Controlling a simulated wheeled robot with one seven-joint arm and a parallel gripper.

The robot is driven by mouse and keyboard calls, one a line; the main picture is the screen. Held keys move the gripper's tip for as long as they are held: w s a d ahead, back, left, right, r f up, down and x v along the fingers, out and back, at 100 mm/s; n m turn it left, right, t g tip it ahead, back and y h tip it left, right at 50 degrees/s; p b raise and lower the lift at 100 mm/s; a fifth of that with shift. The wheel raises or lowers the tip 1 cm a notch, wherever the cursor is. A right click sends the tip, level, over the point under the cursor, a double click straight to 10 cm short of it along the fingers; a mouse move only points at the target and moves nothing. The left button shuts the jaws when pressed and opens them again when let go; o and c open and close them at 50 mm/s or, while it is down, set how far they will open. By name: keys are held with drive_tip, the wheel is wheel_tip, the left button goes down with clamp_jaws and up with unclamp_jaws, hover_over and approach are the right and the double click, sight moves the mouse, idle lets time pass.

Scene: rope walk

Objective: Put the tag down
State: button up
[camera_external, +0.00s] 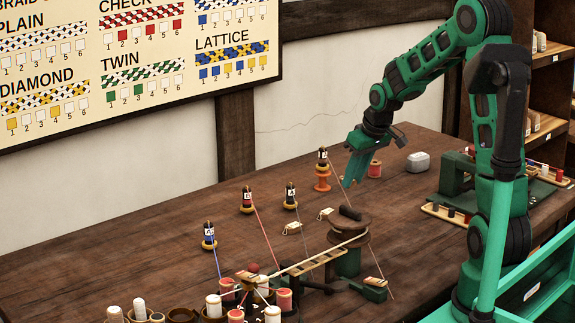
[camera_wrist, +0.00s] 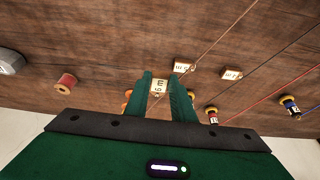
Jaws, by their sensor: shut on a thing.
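In the external view I cannot make out the held tag.
The left back of the table (camera_external: 120,250) is bare.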

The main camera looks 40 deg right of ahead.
hover_over(360, 205)
drive_tip(key=s, duration=0.2)
drive_tip(key=f, duration=0.4)
drive_tip(key=shift+w+f, duration=0.1)
drive_tip(key=shift+w, duration=0.1)
drive_tip(key=shift+f, duration=1.95)
drive_tip(key=o, duration=1)
drive_tip(key=shift+f, duration=0.1)
drive_tip(key=v, duration=1.1)
drive_tip(key=s+a+r+m+g, duration=0.1)
drive_tip(key=s+a+m, duration=0.1)
drive_tip(key=s, duration=0.9)
drive_tip(key=s+a+r+m+g, duration=0.1)
drive_tip(key=s+a+m+g, duration=0.1)
drive_tip(key=s, duration=0.9)
drive_tip(key=s+a+r+m+g, duration=0.1)
drive_tip(key=s+m, duration=0.1)
drive_tip(key=s, duration=1)
drive_tip(key=shift+s+a+r+g, duration=0.1)
drive_tip(key=shift+a+r+g, duration=0.25)
drive_tip(key=shift+a+g, duration=0.05)
